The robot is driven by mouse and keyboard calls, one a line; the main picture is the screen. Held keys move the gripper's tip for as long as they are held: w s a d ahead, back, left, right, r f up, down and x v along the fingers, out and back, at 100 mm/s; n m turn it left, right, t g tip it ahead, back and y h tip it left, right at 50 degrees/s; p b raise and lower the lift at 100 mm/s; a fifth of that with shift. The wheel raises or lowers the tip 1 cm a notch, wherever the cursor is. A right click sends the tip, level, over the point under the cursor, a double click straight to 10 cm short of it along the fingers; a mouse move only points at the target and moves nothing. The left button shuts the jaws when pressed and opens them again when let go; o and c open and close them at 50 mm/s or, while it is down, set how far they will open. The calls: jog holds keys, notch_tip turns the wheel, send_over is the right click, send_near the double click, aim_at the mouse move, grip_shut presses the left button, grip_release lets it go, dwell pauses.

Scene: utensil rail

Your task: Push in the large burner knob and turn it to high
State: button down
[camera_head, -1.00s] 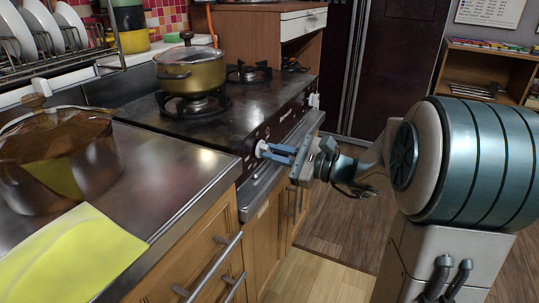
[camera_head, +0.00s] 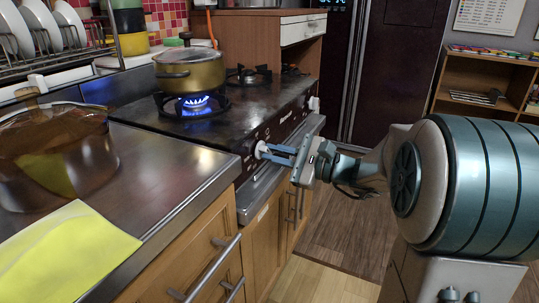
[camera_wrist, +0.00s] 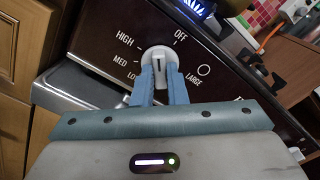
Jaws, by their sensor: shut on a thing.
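The large burner knob (camera_wrist: 157,55) is a white round knob with a dark mark, on the dark front panel (camera_wrist: 100,65) of the stove. OFF is printed above right of it, HIGH, MED and LOW down its left side, and LARGE to its right. Its mark is near upright in the wrist view, around between OFF and HIGH; I cannot tell its exact setting. My gripper (camera_wrist: 160,82) has its blue fingers shut on the knob's sides. In the head view my gripper (camera_head: 268,152) reaches the knob (camera_head: 261,149) from the right.
A blue flame (camera_head: 195,105) burns under the yellow pot (camera_head: 190,72) on the stove. A second burner (camera_head: 248,75) behind it is empty. The oven handle runs below the panel.

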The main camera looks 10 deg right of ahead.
jog(key=shift+a+n+b, duration=0.1)
jog(key=shift+n+b, duration=0.9)
jog(key=shift+b, duration=0.15)
jog(key=shift+f+b, duration=0.15)
jog(key=shift+b, duration=0.35)
jog(key=shift+a+n+b, duration=0.15)
jog(key=shift+n+b, duration=1.05)
jog(key=shift+b, duration=0.25)
jog(key=shift+n, duration=1.3)
jog(key=shift+n, duration=1.3)
jog(key=c, duration=1.4)
grip_release()
jog(key=shift+a, duration=0.1)
jog(key=shift+c, duration=0.2)
